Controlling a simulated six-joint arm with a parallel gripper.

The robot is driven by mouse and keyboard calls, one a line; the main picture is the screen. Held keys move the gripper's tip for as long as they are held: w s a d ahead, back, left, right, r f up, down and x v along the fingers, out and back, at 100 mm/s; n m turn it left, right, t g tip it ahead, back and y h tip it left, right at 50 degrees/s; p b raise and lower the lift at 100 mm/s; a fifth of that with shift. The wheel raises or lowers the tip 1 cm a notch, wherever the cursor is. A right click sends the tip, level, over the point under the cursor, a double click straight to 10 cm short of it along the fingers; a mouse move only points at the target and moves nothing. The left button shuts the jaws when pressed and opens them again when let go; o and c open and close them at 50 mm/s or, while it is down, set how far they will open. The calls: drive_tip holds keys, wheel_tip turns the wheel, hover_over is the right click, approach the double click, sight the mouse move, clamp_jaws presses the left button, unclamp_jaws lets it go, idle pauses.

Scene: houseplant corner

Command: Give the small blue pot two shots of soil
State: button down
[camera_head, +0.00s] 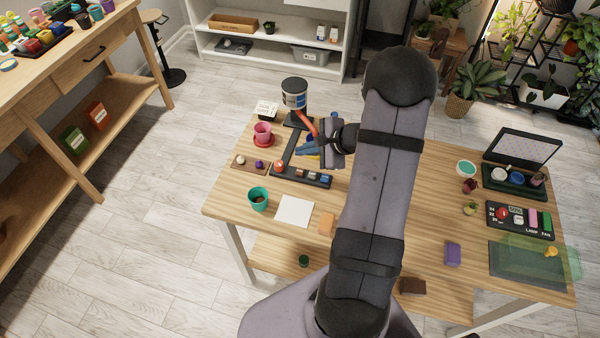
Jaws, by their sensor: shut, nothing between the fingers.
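A dispenser with a clear-and-dark canister (294,93) stands on a dark stand at the back left of the table, with an orange-red lever or chute (306,122) sloping down from it. My gripper (308,150) is close to the lower end of this orange part, shut and empty; I cannot tell whether it touches it. Blue and a little yellow show at my gripper, too small to tell apart from my fingers. I cannot make out a small blue pot for certain under the dispenser. A blue pot-like thing (516,178) sits in the open dark case at the right.
A pink pot (263,130) on a red saucer, a teal pot with brown contents (258,198), a black tray of small items (315,179) and a white sheet (294,211) lie on the left half. My arm hides the table's middle.

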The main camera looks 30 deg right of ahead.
drive_tip(key=b, duration=0.3)
hover_over(304, 172)
wheel_tip(304, 172, down, 5)
drive_tip(key=shift+s+a+r, duration=0.1)
drive_tip(key=shift+a+r, duration=0.05)
drive_tip(key=shift+f+b, duration=0.7)
drive_tip(key=shift+b, duration=0.05)
drive_tip(key=shift+f+b, duration=0.9)
drive_tip(key=shift+b, duration=0.35)
idle(2.0)
drive_tip(key=shift+r, duration=0.1)
drive_tip(key=shift+r+p, duration=0.6)
drive_tip(key=shift+r, duration=0.25)
drive_tip(key=shift+r+p, duration=1.75)
drive_tip(key=shift+r, duration=0.75)
